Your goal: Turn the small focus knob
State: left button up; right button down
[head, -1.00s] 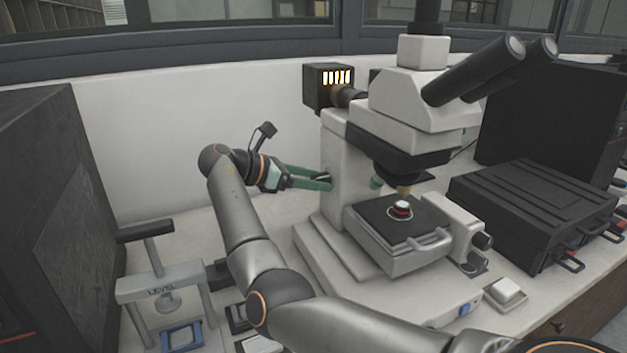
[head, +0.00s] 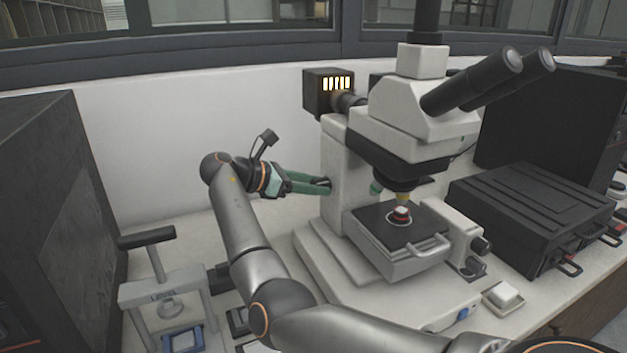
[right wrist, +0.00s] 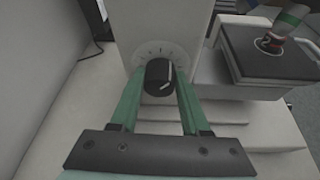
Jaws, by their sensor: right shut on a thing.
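The small focus knob (right wrist: 159,77) is black with a white pointer line and sits on a pale round dial with tick marks, on the microscope's side. In the right wrist view it stands between the two green fingers of my right gripper (right wrist: 160,84), which is shut on it. The pointer leans to the right of straight up. In the head view my right gripper (head: 328,184) reaches the left side of the white microscope (head: 343,160), and its fingers mostly hide the knob. My left gripper is not in view.
The microscope stage (head: 375,224) carries a small red-and-white sample under the objective. A black case (head: 535,205) stands to the right. The white back wall is close behind my gripper.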

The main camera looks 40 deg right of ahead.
jog(key=m+p, duration=0.1)
jog(key=p, duration=0.1)
jog(key=t+p, duration=0.1)
jog(key=p, duration=0.1)
jog(key=shift+s+r+m, duration=0.2)
jog(key=shift+m, duration=0.2)
jog(key=shift+f+m+t+h+p, duration=0.15)
jog(key=shift+m+t+h+p, duration=0.35)
jog(key=shift+m+p, duration=0.25)
jog(key=shift+s+f+m+t+h, duration=0.1)
jog(key=shift+f+m+t+h, duration=0.15)
jog(key=shift+m+t, duration=0.45)
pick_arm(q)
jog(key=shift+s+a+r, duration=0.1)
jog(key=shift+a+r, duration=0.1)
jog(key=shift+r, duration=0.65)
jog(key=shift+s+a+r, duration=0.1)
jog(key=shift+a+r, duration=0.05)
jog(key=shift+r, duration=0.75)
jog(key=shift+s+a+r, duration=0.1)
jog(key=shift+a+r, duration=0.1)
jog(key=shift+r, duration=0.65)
pick_arm(e)
jog(key=shift+a+m+h, duration=0.1)
jog(key=shift+m+h, duration=0.35)
jog(key=shift+m, duration=0.6)
jog(key=shift+c, duration=1.9)
grip_release()
